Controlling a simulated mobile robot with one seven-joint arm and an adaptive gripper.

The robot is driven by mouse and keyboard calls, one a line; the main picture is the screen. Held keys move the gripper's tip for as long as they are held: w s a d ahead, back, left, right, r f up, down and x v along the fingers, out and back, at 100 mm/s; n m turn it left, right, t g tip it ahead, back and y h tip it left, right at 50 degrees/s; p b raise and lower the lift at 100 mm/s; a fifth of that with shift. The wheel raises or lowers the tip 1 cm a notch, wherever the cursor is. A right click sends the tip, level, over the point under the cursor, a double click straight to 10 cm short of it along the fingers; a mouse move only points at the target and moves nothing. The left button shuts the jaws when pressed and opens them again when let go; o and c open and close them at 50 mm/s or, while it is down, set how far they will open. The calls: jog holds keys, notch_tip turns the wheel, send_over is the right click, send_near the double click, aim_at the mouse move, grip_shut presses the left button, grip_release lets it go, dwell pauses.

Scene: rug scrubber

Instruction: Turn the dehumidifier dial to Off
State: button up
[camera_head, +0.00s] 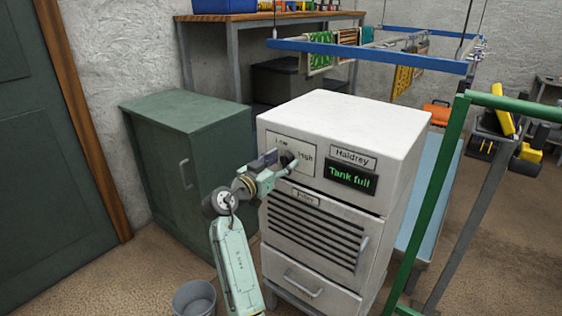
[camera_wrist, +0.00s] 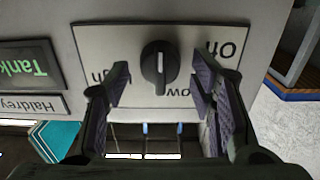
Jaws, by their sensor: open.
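The white dehumidifier (camera_head: 345,113) stands in the middle of the head view. Its black dial (camera_wrist: 160,67) sits on a pale panel (camera_wrist: 218,35), seen upside down in the wrist view. "Off" shows to the dial's right there, "Low" at its lower right and "High" at its left, partly covered by my fingers. The dial's ridge runs up and down in that view, apart from the "Off" label. My gripper (camera_wrist: 162,82) is open, one finger on each side of the dial, with gaps between. In the head view my gripper (camera_head: 279,161) covers part of the panel.
A lit "Tank full" display (camera_head: 351,178) is right of the dial. Below are a filter grille (camera_head: 312,235) and a drawer (camera_head: 310,288). A green cabinet (camera_head: 190,165) stands left, a grey bucket (camera_head: 195,298) on the floor, and a green frame (camera_head: 440,180) at right.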

jog(key=shift+c, duration=0.6)
jog(key=c, duration=1)
jog(key=shift+n, duration=0.4)
jog(key=n+p, duration=0.1)
jog(key=n, duration=0.4)
jog(key=n+p, duration=0.1)
jog(key=n, duration=0.5)
jog(key=shift+w+a, duration=0.1)
jog(key=shift+a, duration=0.1)
jog(key=shift+f, duration=0.1)
jog(key=o, duration=1.1)
